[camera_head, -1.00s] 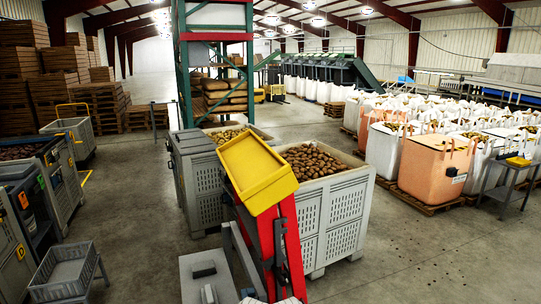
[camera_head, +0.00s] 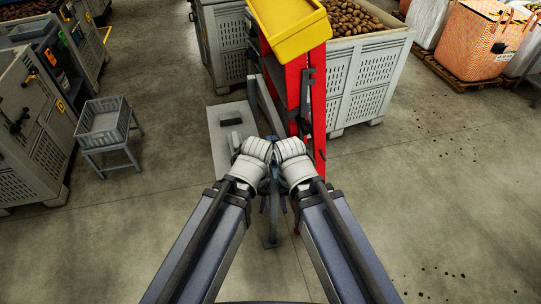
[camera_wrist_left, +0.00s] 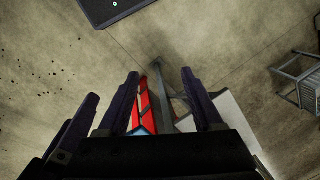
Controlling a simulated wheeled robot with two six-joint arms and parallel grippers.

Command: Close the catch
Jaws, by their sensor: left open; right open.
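A tall red frame (camera_head: 318,112) stands ahead under a yellow tray (camera_head: 290,28). A dark, handle-like part (camera_head: 306,92) is on the red frame's front; I cannot tell whether it is the catch, or whether it is open. My left gripper (camera_head: 264,198) and right gripper (camera_head: 284,200) hang close together just in front of the frame's foot, partly hidden by their white wrists. Both are open, with nothing seen in them. In the left wrist view, the left gripper (camera_wrist_left: 160,85) has dark fingers spread above the red frame (camera_wrist_left: 146,105) and a grey bar.
A grey plate with a dark block (camera_head: 230,122) lies left of the frame. A grey crate on a stand (camera_head: 104,124) is farther left. A large bin of potatoes (camera_head: 368,80) stands behind right. The floor at right is open.

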